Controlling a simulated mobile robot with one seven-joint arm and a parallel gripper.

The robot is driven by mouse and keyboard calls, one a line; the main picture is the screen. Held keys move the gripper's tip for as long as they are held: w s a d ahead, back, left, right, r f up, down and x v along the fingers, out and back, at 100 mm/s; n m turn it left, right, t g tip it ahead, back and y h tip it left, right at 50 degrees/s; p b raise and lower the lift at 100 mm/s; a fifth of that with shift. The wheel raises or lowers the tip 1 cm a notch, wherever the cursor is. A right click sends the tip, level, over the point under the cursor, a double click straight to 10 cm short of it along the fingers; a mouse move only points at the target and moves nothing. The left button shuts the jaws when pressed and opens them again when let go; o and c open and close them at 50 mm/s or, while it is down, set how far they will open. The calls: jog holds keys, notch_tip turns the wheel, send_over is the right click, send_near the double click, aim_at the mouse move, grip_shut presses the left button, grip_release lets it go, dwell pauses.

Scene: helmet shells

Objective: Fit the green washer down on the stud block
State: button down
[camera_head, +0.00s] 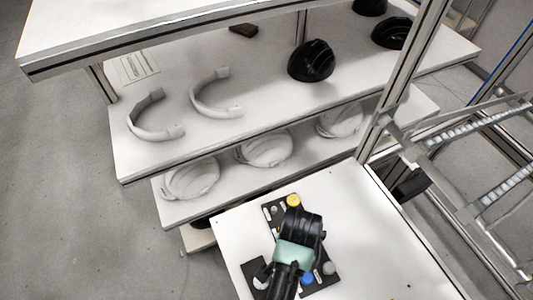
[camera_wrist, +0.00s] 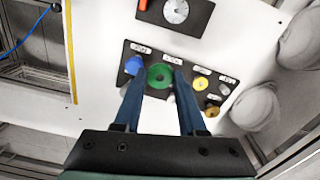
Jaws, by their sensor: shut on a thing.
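My gripper (camera_wrist: 160,78) shows in the wrist view with its two blue fingers shut on the green washer (camera_wrist: 160,70). The washer is a flat ring with a hole in its middle, seen face on between the fingertips. It lies over the black labelled board (camera_wrist: 136,77); I cannot tell how far above it. A second black plate (camera_wrist: 200,20) carries a round grey disc (camera_wrist: 176,10); I cannot tell whether this is the stud block. In the head view my arm covers part of the board (camera_head: 270,212), and the washer and fingertips are hidden.
The board also carries a blue piece (camera_wrist: 133,65), yellow pieces (camera_wrist: 200,83) and small grey ones. It lies on a white table (camera_head: 345,205). Behind stand shelves with white bands (camera_head: 155,118), pale shells (camera_head: 190,180) and black shells (camera_head: 312,62). A metal post (camera_head: 405,75) rises at the table's back corner.

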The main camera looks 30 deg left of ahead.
jog(key=shift+s+a+f+m+p, duration=0.15)
jog(key=shift+s+a+m+p, duration=0.95)
jog(key=shift+s+a+m, duration=0.3)
jog(key=shift+s+a+f+m+p, duration=0.1)
jog(key=shift+s+a+m+p, duration=1)
jog(key=shift+s+m, duration=0.5)
jog(key=shift+w, duration=0.15)
jog(key=shift+a+r+p, duration=0.1)
jog(key=shift+r+p, duration=0.05)
jog(key=shift+p, duration=0.2)
notch_tip(320, 180, down, 6)
jog(key=b, duration=0.4)
jog(key=shift+p, duration=0.5)
jog(key=shift+f+b, duration=1.2)
jog(key=shift+f, duration=0.5)
